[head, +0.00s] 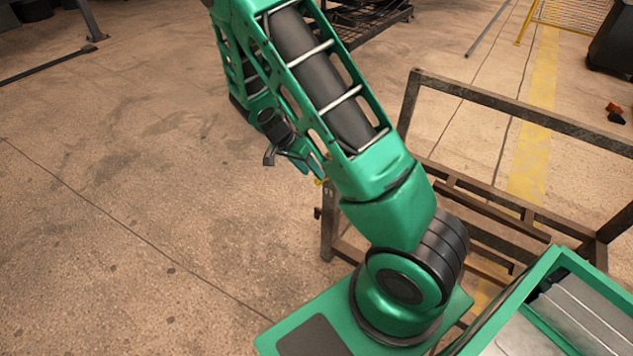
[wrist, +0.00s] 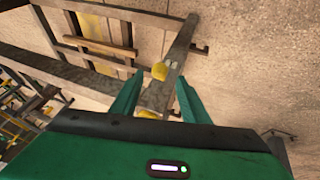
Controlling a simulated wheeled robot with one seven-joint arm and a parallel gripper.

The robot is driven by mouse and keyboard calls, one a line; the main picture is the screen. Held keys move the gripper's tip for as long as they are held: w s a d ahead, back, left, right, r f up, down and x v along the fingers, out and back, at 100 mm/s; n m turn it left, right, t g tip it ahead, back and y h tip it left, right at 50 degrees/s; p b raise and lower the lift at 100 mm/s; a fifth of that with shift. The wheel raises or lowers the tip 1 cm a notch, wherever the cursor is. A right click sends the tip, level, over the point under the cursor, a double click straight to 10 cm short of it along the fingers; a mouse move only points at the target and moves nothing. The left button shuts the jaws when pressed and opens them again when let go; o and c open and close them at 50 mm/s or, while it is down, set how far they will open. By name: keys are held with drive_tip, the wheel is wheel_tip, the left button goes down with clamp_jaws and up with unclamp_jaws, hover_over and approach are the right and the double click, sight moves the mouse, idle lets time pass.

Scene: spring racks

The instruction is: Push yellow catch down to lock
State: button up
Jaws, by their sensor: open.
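A small yellow catch (wrist: 160,72) shows in the wrist view on the rack's brown metal post, in the gap between my fingertips. A second yellow piece (wrist: 147,114) sits lower on the same post, partly hidden by my gripper's body. My gripper (wrist: 160,79) is open, with its two green fingers apart on either side of the post in the picture. I cannot tell whether they touch it. In the head view my gripper (head: 314,170) is beside the rack's near left post, and a bit of yellow (head: 321,182) shows at its tips. My arm hides most of that area.
The brown metal rack (head: 411,105) stands right of my arm, with a high top rail and lower bars. Open concrete floor (head: 130,200) lies to the left. A dark shelf and a yellow fence (head: 570,12) stand farther back.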

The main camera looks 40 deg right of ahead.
sight(316, 179)
drive_tip(key=x, duration=0.6)
drive_tip(key=shift+d+f, duration=0.2)
drive_tip(key=shift+f, duration=0.1)
drive_tip(key=shift+c, duration=0.5)
clamp_jaws()
drive_tip(key=shift+a, duration=0.35)
drive_tip(key=shift+d, duration=0.15)
